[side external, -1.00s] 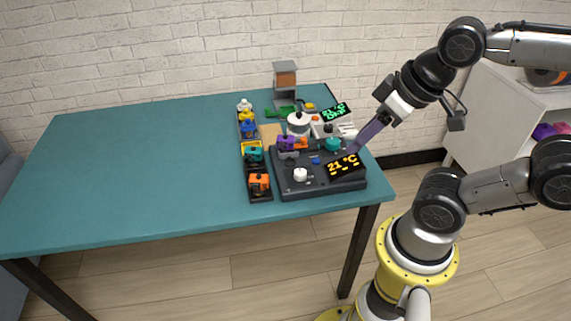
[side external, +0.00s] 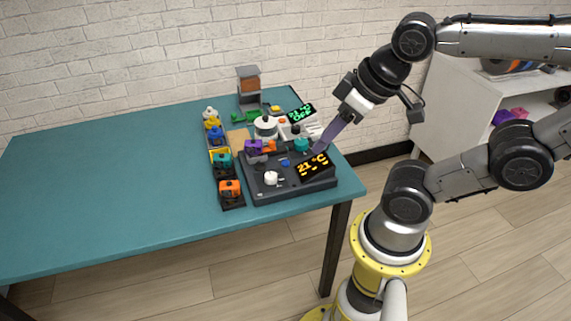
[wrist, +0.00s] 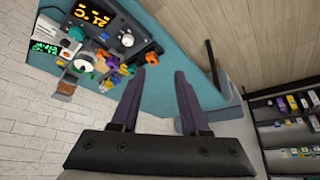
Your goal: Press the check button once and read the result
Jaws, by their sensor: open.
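A dark control unit (side external: 257,191) stands near the table's right end. Its display (side external: 313,166) shows "21 °C" in orange with short dashes below; it also shows in the wrist view (wrist: 92,14). The unit carries a white knob (side external: 271,178) and a small blue button-like part (side external: 285,163). I cannot tell which part is the check button. My gripper (side external: 316,150) points down and left, with its purple fingers just behind the display in the picture; contact cannot be told. In the wrist view my gripper (wrist: 160,73) is open and empty.
A second display (side external: 302,114) reads "21 °C OFF" in green behind the unit. A row of trays with coloured pieces, one orange (side external: 230,188), stands left of the unit. A grey stand (side external: 248,86) is at the back. The left of the teal table (side external: 100,185) is clear.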

